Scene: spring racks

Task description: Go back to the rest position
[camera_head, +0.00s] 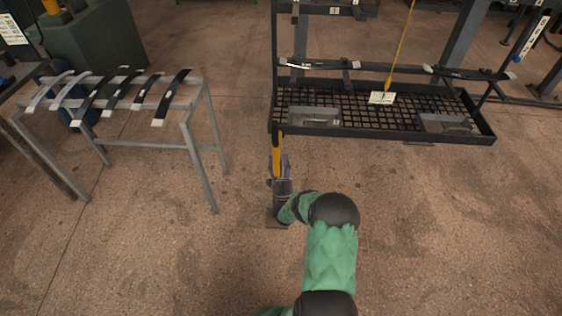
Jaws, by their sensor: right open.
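My right arm, in a green sleeve with dark joints, reaches forward from the bottom right of the middle. Its gripper (279,163) is over the floor just in front of the left front corner of the black rack. The jaws look open and I see no spring between them. A yellow part shows at the gripper's tip. The gap to the rack's corner is hard to judge. My left gripper is not in view.
A grey metal stand (187,118) at left carries several curved springs (113,94). The black rack (383,132) at right has a mesh floor, with springs (465,73) across its back. A yellow cable (401,47) hangs to a tag (381,98). The front floor is clear.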

